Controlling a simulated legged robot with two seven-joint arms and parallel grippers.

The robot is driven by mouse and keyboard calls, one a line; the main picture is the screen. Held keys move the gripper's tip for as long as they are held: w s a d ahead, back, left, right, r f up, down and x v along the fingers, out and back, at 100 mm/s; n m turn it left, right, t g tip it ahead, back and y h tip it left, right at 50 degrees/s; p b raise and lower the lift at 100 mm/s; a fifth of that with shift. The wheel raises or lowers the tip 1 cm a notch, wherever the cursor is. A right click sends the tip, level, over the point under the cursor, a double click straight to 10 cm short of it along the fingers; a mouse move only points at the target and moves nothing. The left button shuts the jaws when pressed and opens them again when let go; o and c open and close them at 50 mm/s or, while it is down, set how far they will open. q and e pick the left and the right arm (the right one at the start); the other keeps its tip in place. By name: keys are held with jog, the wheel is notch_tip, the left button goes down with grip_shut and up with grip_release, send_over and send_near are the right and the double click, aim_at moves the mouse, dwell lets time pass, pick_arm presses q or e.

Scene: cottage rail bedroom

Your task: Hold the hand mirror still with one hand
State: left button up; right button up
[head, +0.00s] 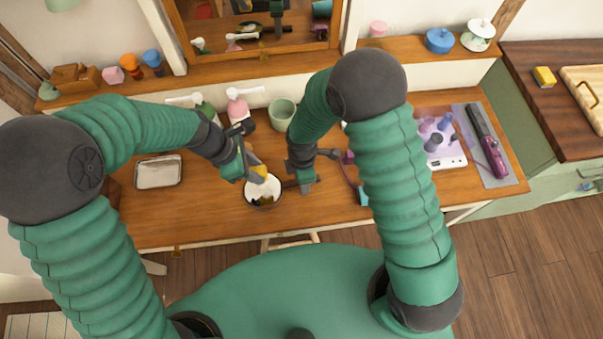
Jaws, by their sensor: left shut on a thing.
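The hand mirror (263,201) appears to be the round piece with a dark rim and pale face, low over or on the middle of the wooden table. Its dark handle (289,184) points right. My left gripper (252,176) is shut on a small yellow and pale thing (258,171), just above the round face. I cannot tell whether that thing touches the face. My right gripper (303,186) is at the handle's right end. Its jaws are too small and hidden to tell whether they close on the handle.
The wooden table (210,225) holds a metal tray (158,171) at left and a green cup (282,114) behind. A pink bottle (237,107) stands near the cup. A white tray with purple items (446,160) and a purple tool (490,150) lie at right. Front left is clear.

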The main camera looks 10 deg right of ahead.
jog(key=shift+a, duration=0.1)
grip_shut()
dwell(1.2)
